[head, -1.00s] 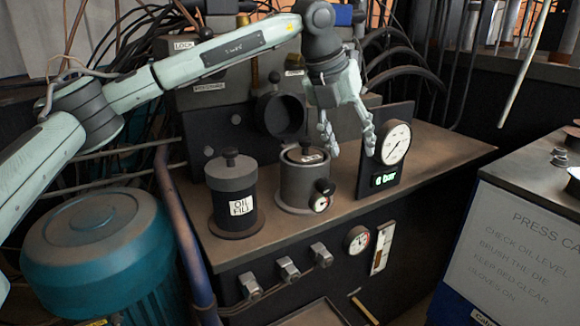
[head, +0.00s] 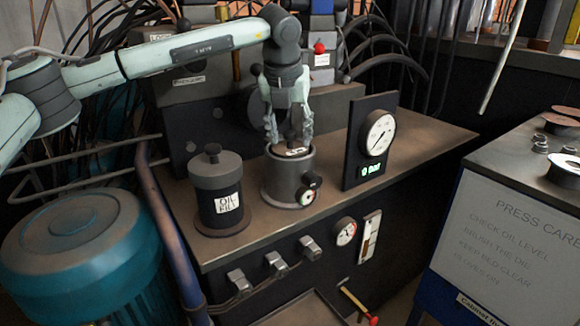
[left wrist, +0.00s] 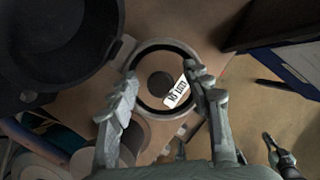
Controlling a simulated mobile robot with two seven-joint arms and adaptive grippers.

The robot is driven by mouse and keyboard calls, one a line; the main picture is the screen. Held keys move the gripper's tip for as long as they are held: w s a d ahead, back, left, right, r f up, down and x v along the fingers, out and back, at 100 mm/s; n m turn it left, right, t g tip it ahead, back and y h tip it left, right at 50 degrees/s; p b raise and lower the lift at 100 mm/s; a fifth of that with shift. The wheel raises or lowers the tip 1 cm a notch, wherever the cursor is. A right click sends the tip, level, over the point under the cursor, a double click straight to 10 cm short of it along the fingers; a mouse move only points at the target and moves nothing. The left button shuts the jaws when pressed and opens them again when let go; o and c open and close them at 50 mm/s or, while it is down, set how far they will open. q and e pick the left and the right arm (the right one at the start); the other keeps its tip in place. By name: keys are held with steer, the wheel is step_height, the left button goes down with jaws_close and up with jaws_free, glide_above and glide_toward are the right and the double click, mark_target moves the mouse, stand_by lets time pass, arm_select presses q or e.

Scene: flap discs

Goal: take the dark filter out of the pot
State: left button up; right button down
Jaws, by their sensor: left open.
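The grey pot (head: 284,185) stands upright on the bench top, with a small gauge on its front right. In the head view the pot wall hides most of the filter. My left gripper (head: 289,136) points down over the pot's mouth. It is open, its fingers on either side of the knob and apart from it in the left wrist view (left wrist: 161,84). A dark jointed shape at that view's lower right may be my right gripper; its jaws are unclear.
The "OIL FILL" canister (head: 217,190) stands left of the pot. A gauge panel (head: 369,140) stands to the right. A black round housing (left wrist: 55,45) is behind the pot. Valves line the bench front. The bench top's right end is clear.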

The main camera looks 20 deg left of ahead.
arm_select(q)
steer(key=shift+c, duration=0.5)
jaws_close()
steer(key=shift+r, duration=0.1)
